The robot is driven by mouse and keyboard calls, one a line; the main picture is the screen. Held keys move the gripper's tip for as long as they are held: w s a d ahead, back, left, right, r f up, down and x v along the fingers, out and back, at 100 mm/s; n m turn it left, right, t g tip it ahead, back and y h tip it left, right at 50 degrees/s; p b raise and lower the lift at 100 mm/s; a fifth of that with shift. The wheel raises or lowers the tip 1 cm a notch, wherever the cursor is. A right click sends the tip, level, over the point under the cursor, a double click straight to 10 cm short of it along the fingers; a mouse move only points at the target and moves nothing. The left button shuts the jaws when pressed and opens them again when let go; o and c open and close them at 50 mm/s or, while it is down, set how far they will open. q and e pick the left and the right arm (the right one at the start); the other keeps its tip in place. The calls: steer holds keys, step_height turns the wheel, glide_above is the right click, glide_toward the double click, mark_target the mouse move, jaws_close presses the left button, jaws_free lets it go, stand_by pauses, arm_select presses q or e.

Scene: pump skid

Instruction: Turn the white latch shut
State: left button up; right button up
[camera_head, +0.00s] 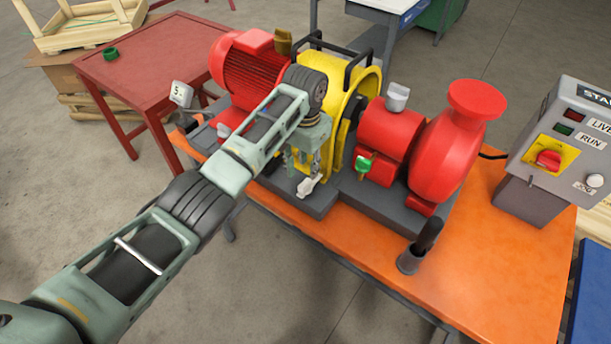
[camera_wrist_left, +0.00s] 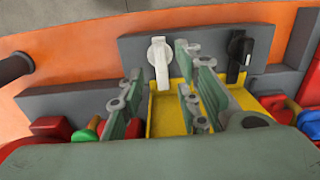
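The white latch (camera_wrist_left: 159,62) is a small lever on the grey base plate, at the front of the yellow housing (camera_head: 340,92). In the left wrist view its rounded end is at the top and its arm points down the picture. In the head view the white latch (camera_head: 307,187) shows just below my left gripper (camera_head: 303,168). My left gripper (camera_wrist_left: 161,82) is open, with one finger on each side of the latch's line. I see gaps beside the latch, but cannot tell whether a fingertip touches it. My right gripper is in neither view.
A black lever (camera_wrist_left: 240,58) stands on the same plate, right of the latch in the wrist view. The red motor (camera_head: 245,68), red pump (camera_head: 455,150) and green-handled valve (camera_head: 363,165) crowd the skid. A control box (camera_head: 565,140) stands right.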

mark_target(306, 182)
arm_select(q)
step_height(306, 182, up, 6)
stand_by(0.7)
